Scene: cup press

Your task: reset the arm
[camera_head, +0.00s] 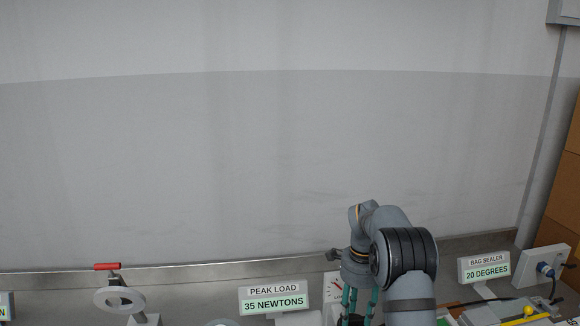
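My arm rises at the lower right of the head view, bent over at the top with its wrist pointing down. My gripper (352,319) is at the bottom edge below the wrist. Only its upper part shows, and the fingers are cut off by the frame. I cannot see whether it is open or shut, or whether it holds anything.
A "PEAK LOAD 35 NEWTONS" sign (273,299) stands left of my arm. Further left is a press-like device with a red handle (107,266) and grey ring (118,300). Right are a "BAG SEALER 20 DEGREES" sign (484,267), a wall socket (541,270) and cardboard boxes (562,205).

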